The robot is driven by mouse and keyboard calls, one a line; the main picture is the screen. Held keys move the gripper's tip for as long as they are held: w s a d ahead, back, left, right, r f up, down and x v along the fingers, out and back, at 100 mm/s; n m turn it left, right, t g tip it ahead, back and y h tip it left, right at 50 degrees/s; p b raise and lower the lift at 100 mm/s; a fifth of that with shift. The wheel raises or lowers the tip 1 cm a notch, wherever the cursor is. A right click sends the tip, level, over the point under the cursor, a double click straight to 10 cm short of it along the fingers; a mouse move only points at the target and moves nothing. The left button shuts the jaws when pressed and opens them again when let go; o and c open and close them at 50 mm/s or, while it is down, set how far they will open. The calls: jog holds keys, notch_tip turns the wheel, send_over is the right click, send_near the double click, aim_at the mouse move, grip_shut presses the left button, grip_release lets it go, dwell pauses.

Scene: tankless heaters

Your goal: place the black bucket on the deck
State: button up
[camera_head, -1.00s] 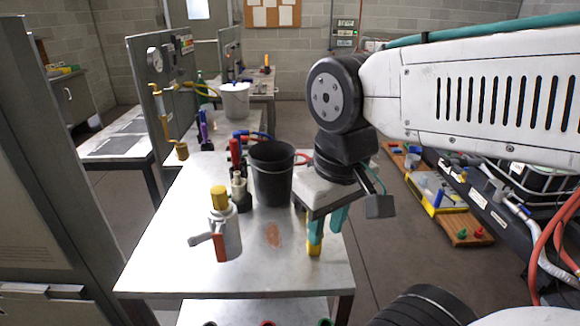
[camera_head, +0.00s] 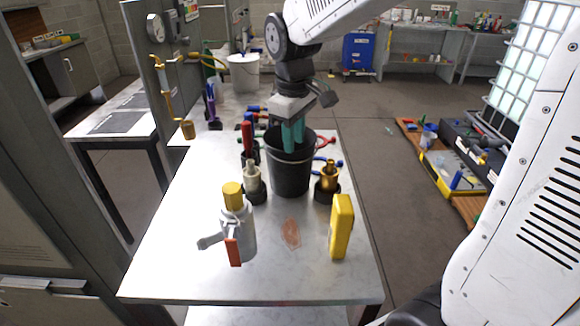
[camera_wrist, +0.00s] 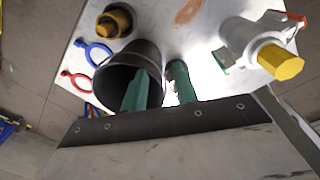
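The black bucket (camera_head: 290,178) stands upright on the metal table (camera_head: 185,255), and its open mouth shows in the wrist view (camera_wrist: 119,66). My gripper (camera_head: 292,148) points down at its rim. In the wrist view my gripper (camera_wrist: 160,72) has its teal fingers apart, one over the bucket's mouth and one just outside the wall. Whether they touch the rim I cannot tell. A low wooden platform (camera_head: 466,207) on the floor at right may be the deck; a yellow-edged case covers part of it.
Near the bucket stand a brass fitting (camera_head: 328,177), a yellow device (camera_head: 341,228), a grey valve body with yellow cap (camera_head: 236,228) and a red-handled tool (camera_head: 247,140). A white bucket (camera_head: 244,73) is farther back. Floor right of the table is clear.

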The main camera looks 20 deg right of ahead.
jog(key=n, duration=0.1)
send_near(280, 166)
jog(key=f, duration=0.9)
jog(key=shift+w+d, duration=0.15)
jog(key=shift+w, duration=0.1)
grip_shut()
dwell(0.9)
